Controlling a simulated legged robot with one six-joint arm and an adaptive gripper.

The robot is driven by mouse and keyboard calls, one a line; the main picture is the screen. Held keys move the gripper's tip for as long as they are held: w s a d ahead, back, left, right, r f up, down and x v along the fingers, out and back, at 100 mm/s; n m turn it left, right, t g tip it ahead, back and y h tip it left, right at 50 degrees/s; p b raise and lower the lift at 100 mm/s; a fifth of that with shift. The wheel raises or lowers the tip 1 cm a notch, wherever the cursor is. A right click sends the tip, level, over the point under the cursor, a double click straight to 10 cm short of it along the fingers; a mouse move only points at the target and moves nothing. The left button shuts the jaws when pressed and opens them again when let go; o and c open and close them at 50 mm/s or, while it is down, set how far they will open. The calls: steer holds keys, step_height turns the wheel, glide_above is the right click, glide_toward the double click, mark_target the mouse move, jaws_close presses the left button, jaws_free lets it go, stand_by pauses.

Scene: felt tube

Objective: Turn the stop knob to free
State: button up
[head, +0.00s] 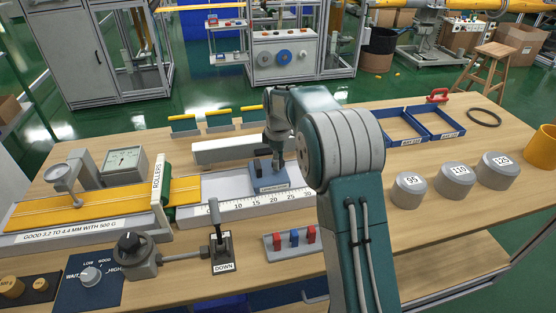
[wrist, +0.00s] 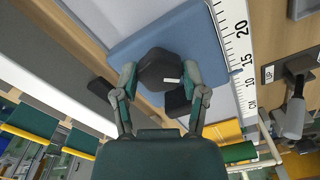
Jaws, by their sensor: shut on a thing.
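The stop knob (wrist: 157,66) is dark and many-sided with a white pointer mark, on top of a blue stop block (wrist: 205,55). In the wrist view the white mark points toward the right of the picture. My gripper (wrist: 160,82) has one finger on each side of the knob and is shut on it. In the head view the blue stop block (head: 268,185) sits beside the ruler scale (head: 240,204), under my gripper (head: 276,163). The knob is mostly hidden there by my fingers, and the block's front label is too small to read.
A lever marked DOWN (head: 222,252) and a rack of red and blue pieces (head: 290,240) stand in front of the scale. Yellow felt (head: 100,205) and the rollers (head: 161,193) are to the left. Grey cylinders (head: 454,182) stand at the right.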

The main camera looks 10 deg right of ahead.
steer(key=shift+w+n, duration=0.1)
steer(key=shift+n, duration=0.5)
steer(key=o, duration=1.2)
steer(key=shift+c, duration=0.2)
steer(key=shift+r, duration=0.1)
step_height(320, 180, up, 12)
